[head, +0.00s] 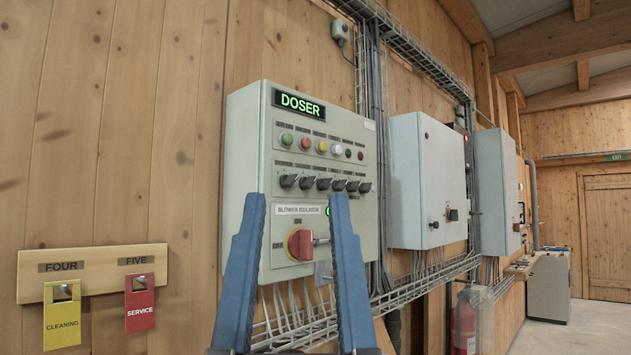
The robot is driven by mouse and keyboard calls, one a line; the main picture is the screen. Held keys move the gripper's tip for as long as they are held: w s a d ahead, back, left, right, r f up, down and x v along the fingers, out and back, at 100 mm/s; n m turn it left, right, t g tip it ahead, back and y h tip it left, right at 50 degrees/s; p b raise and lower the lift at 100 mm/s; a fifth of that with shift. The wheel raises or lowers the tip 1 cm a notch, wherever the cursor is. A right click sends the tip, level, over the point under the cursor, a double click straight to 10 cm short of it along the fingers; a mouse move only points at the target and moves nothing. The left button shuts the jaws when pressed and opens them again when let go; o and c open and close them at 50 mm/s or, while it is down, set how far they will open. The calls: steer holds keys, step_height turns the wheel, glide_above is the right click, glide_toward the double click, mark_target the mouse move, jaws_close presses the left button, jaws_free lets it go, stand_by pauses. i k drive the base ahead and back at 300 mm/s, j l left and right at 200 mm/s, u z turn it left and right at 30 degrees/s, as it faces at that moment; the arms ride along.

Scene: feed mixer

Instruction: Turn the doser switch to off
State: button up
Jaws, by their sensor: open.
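A grey control box (263,130) with a lit green DOSER sign (298,104) hangs on the wooden wall. Low on its front is a red rotary switch (300,243), with ON marked above it and OFF to its left. A label reading BLOWER ISOLATOR (298,209) sits above this switch. The exact angle of its handle is hard to tell. A row of black knobs (322,184) runs above the label. My gripper (296,197) is open and empty, its blue fingers either side of the red switch in the picture. Contact with the box cannot be told.
Coloured buttons (306,143) line the box above the knobs. A wire cable tray (405,294) and loose cables run below. More grey cabinets (424,180) stand to the right. At left, a wooden board (95,264) holds yellow and red tags. A fire extinguisher (464,325) is low right.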

mark_target(305, 183)
steer(key=i+l+z, duration=0.1)
steer(key=i, duration=0.25)
steer(key=i+l, duration=0.3)
steer(key=i+l+z, duration=0.15)
steer(key=i, duration=0.25)
